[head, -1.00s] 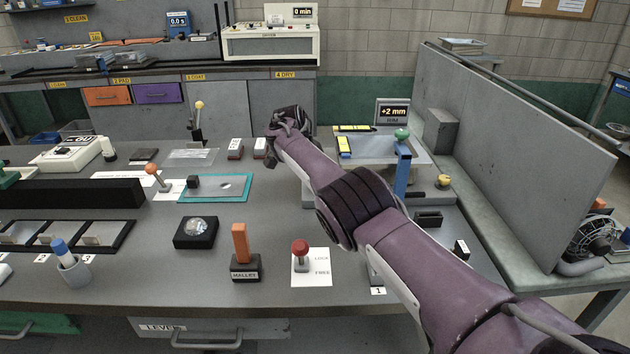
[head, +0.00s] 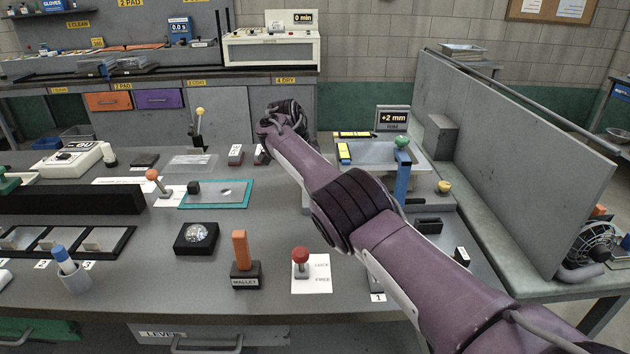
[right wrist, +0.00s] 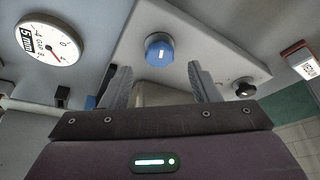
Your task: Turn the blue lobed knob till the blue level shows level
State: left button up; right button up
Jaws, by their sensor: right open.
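The blue lobed knob (right wrist: 160,50) shows in the right wrist view, with a white mark on its face, on a pale grey plate. My right gripper (right wrist: 159,72) is open, its two fingers on either side of the view with the knob between and beyond them. I cannot tell the distance to the knob. In the head view my right gripper (head: 284,122) is above the bench's far middle, and the knob does not show. Two yellow levels (head: 344,152) (head: 354,134) sit by the tray at right; I cannot make out a blue one. My left gripper is out of view.
A display reading +2 mm (head: 393,118) stands behind the pale tray (head: 385,153). A blue post (head: 402,180) with a green knob rises at its front. A round gauge (right wrist: 50,40) and a black knob (right wrist: 244,90) flank the blue knob. A tall grey panel (head: 520,160) borders the right.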

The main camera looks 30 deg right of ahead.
jog(key=v, duration=0.4)
jog(key=shift+r, duration=0.15)
dwell(0.4)
